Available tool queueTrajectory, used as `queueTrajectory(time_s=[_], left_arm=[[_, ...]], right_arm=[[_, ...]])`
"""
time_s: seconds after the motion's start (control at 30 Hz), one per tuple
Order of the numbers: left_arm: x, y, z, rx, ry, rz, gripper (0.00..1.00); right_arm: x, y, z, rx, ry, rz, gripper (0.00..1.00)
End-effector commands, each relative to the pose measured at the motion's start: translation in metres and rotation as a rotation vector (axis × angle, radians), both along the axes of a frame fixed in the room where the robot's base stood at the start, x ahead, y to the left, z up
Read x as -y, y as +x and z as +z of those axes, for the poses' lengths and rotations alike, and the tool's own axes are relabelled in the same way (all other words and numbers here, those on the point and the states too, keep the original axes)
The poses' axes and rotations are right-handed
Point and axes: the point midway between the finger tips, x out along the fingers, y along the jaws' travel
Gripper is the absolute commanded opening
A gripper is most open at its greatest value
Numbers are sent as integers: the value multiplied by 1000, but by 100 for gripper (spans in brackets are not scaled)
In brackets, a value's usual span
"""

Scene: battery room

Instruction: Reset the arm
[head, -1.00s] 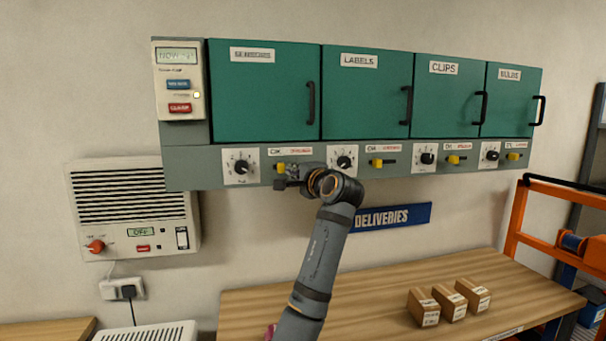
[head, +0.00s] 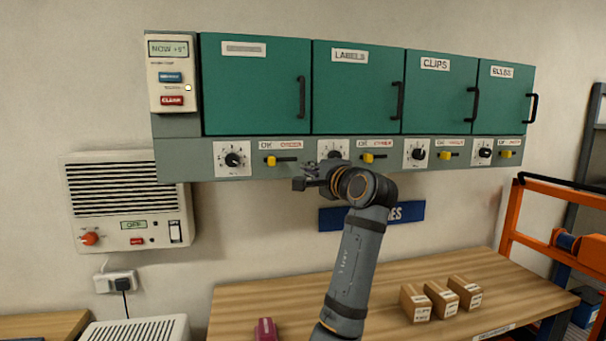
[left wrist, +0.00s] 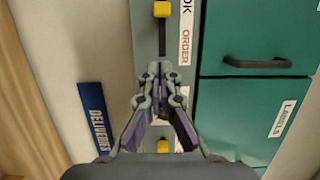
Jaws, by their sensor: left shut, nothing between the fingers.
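My left gripper (head: 306,184) is shut and empty. It is in front of the lower edge of the grey control strip (head: 190,160), below and right of the first yellow slider (head: 270,160). The slider sits toward the left end of its slot, and the gripper looks apart from it. In the left wrist view, the closed fingertips (left wrist: 158,68) point toward the strip, with one yellow slider (left wrist: 161,9) ahead and another (left wrist: 163,146) between the finger links. My left wrist partly covers the second dial (head: 333,149). My right gripper is in neither view.
Green cabinet doors (head: 256,85) with dark handles hang above the strip. A blue deliveries sign (head: 332,217) is partly behind my arm. A wooden table (head: 260,300) below holds small cartons (head: 440,300) and a pink object (head: 265,329). A heater unit (head: 128,203) is on the left wall.

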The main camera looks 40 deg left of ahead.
Motion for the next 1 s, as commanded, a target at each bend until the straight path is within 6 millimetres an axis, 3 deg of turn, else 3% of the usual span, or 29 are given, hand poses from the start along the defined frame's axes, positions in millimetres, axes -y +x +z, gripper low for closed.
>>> queueTrajectory(time_s=[0.13,0.43,0.77,0.87,0.97,1.0], left_arm=[[12,-5,-1,-1,0,-2,0],[14,-7,1,-1,0,0,0],[14,-6,-4,-2,-6,-4,0],[13,0,-38,-2,-52,-32,0],[14,7,-111,3,-165,-92,0],[16,7,-146,7,-227,-118,0]], right_arm=[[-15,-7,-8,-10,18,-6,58],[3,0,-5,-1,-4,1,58],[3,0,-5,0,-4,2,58],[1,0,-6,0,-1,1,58],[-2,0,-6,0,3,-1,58],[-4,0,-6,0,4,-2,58]])
